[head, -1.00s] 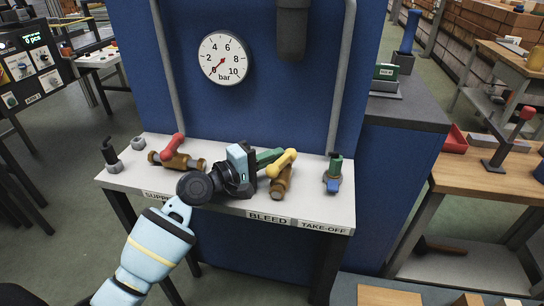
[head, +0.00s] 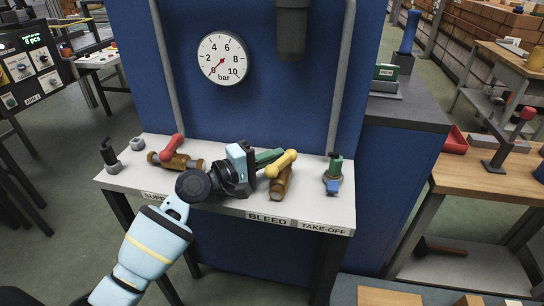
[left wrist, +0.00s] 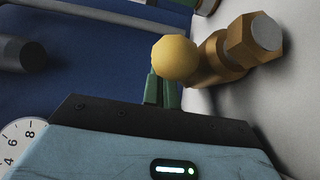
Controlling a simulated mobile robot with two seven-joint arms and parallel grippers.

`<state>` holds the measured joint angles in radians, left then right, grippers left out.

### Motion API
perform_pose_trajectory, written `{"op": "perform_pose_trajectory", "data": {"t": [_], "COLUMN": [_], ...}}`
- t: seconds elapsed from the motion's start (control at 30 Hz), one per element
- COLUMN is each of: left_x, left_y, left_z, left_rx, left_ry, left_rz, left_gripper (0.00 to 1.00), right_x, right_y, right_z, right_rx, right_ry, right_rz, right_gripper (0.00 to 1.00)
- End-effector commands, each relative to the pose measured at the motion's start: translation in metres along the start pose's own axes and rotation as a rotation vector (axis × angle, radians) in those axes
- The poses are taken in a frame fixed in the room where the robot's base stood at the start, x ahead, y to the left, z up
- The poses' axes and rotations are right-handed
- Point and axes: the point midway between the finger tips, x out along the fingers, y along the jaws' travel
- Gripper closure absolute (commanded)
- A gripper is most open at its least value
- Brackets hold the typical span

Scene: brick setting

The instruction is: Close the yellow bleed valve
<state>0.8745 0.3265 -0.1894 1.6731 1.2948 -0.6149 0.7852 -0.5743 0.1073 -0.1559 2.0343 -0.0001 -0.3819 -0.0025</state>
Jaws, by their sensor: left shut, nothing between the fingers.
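The yellow lever (head: 281,164) of the bleed valve sits on a brass valve body (head: 281,186) above the BLEED label. The lever slants up to the right. My left gripper (head: 273,155) is shut and empty, its green fingers just behind and left of the lever. In the left wrist view the lever's rounded yellow end (left wrist: 175,58) is right in front of the shut fingers (left wrist: 160,90) and partly covers them. I cannot tell whether they touch. The brass body (left wrist: 228,52) lies to its right. My right gripper is not in view.
A red-lever valve (head: 178,160) stands left of my gripper on the white bench (head: 225,207). A green-and-blue take-off valve (head: 334,174) stands to the right. A pressure gauge (head: 223,58) hangs on the blue panel behind, its red needle at the low end. Grey pipes (head: 339,85) run down the panel.

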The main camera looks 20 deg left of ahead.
Motion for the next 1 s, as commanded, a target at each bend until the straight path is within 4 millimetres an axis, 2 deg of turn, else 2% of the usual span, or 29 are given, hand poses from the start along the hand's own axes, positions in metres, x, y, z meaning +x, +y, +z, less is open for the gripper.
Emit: {"op": "perform_pose_trajectory", "data": {"t": [0.73,0.87,1.0], "left_x": [-0.001,-0.013,-0.036], "left_y": [0.000,-0.001,-0.002], "left_z": [0.000,0.000,0.000], "left_rx": [0.000,0.000,0.001], "left_ry": [-0.002,-0.001,-0.001], "left_rz": [0.000,-0.002,-0.004], "left_gripper": [1.00,1.00,1.00], "right_x": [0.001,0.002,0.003], "right_y": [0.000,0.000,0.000], "right_z": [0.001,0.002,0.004], "right_rx": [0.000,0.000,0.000], "right_ry": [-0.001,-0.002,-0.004], "right_rz": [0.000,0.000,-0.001], "right_gripper": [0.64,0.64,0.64]}}
